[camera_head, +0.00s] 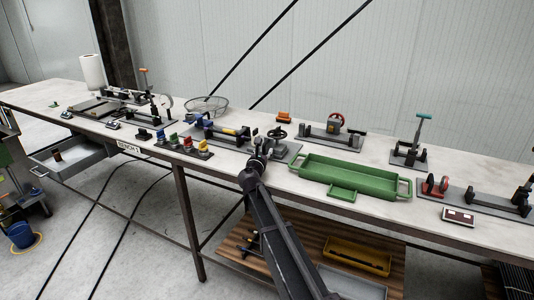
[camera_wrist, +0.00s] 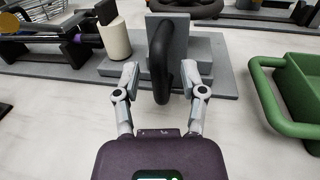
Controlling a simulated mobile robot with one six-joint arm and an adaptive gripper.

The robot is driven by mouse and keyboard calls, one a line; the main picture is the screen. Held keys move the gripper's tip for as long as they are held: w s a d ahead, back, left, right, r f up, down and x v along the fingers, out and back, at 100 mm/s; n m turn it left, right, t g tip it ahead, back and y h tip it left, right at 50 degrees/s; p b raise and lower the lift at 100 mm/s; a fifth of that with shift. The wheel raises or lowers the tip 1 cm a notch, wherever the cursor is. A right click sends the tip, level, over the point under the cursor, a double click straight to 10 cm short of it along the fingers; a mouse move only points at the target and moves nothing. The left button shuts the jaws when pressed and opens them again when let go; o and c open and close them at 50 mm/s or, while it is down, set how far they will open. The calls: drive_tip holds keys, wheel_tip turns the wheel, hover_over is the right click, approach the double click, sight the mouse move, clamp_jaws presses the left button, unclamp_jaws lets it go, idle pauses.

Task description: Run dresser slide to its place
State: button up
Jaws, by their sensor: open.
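A grey device on a flat grey base plate (camera_wrist: 222,84) stands just ahead of my gripper. An upright grey plate (camera_wrist: 181,35) rises from it, with a dark rounded handle or wheel rim (camera_wrist: 160,62) seen nearly edge-on in front. I cannot tell for sure which part is the dresser slide. My gripper (camera_wrist: 164,86) is open, its fingers on either side of the dark rim's lower part with gaps visible; contact is not seen. A cream cylinder (camera_wrist: 115,40) and a dark bar are left of the plate. In the head view my gripper (camera_head: 263,145) partly hides the device and its dark wheel (camera_head: 277,133).
A green tray (camera_head: 350,176) with handles stands close on the right; its handle (camera_wrist: 265,92) shows in the wrist view. Coloured knobs (camera_head: 187,142) stand to the left. Bare bench lies in front.

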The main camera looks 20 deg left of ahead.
clamp_jaws()
drive_tip(key=shift+s+d, duration=0.2)
drive_tip(key=shift+d, duration=1.5)
unclamp_jaws()
drive_tip(key=shift+d, duration=0.15)
